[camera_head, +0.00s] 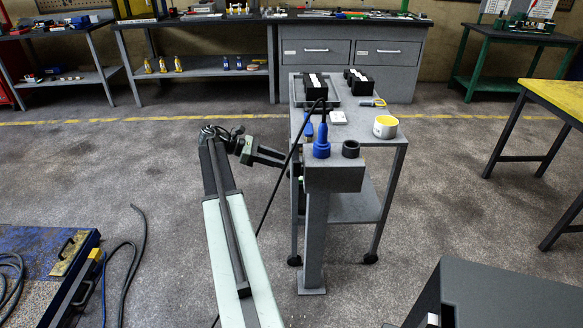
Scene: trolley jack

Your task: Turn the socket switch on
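A grey post (316,230) with a box-shaped head (335,176) stands in front of a grey trolley. A blue plug (321,142) stands upright on the left of the head, with a dark cable at its top. A black round socket or cap (350,149) is on the right of the head. I cannot make out a switch lever or its position. My gripper (284,160) is at the end of my arm, just left of the post head and pointing right at it. Its fingertips are small and dark against the trolley leg, so I cannot tell whether they are open.
The trolley (370,128) behind the post carries black blocks, a yellow-and-white roll (385,127) and a small white block (338,117). A black cable (271,200) hangs left of the post. A dark cabinet (510,295) is at the lower right.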

